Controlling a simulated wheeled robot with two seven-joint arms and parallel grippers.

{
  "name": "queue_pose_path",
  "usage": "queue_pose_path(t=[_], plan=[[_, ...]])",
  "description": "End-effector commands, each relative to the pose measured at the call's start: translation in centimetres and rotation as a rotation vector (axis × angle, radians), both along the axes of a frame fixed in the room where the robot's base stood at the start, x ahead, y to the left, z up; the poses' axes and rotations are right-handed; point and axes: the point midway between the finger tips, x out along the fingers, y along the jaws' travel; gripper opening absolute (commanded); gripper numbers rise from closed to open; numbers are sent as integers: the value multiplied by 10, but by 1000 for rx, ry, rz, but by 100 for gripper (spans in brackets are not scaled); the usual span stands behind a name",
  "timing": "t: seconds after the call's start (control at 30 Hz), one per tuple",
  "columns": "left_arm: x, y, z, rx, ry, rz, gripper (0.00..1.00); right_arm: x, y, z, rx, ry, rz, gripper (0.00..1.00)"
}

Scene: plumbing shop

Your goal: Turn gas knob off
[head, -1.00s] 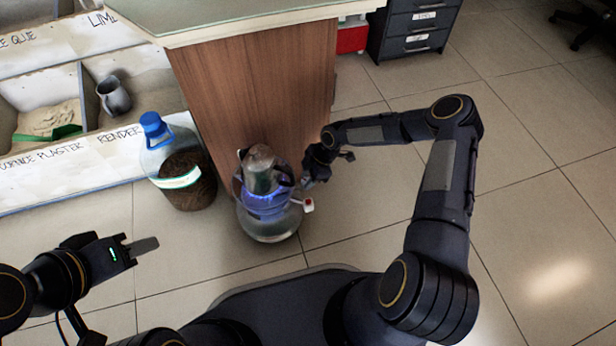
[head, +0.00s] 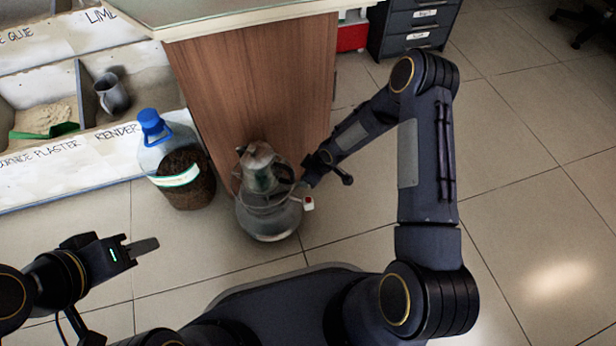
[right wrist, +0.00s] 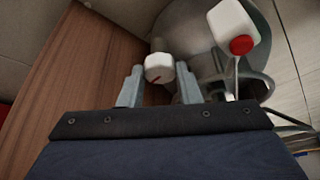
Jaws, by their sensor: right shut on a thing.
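The gas stove (head: 268,222), a round grey bottle with a burner and a pot (head: 262,170) on top, stands on the floor in front of the wood panel. No blue flame shows at the burner. The white gas knob (right wrist: 158,68) with a red mark shows in the right wrist view, between the two grey fingers of my right gripper (right wrist: 158,82), which is shut on it. In the head view my right gripper (head: 308,176) is at the stove's right side, partly hidden. My left gripper (head: 150,246) is at the lower left, away from the stove; its jaw gap cannot be made out.
A white part with a red button (head: 308,203) juts from the stove's right side, near my right gripper. A blue-capped jug (head: 178,165) stands left of the stove. The wood counter (head: 255,90) is close behind. The tiled floor at right is clear.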

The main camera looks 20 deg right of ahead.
Motion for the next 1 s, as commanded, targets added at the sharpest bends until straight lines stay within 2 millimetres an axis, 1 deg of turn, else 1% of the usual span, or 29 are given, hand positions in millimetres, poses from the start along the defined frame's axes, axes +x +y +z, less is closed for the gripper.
queue_pose_path(t=[0.2, 0.57, 0.6, 0.77, 1.0], plan=[[0, 0, -2, 0, 0, 0, 36, 0, 0, 0, -1, 0, -36, 8], [0, 0, -2, 0, 0, 0, 36, 0, 0, 0, -1, 1, -42, 8], [0, 0, -2, 0, 0, 0, 36, 0, 0, 0, -1, 1, -42, 32], [0, 0, -2, 0, 0, 0, 36, 0, 0, 0, 0, 1, -41, 52], [0, 0, -2, 0, 0, 0, 36, 0, 0, 0, 0, 0, -40, 52]])
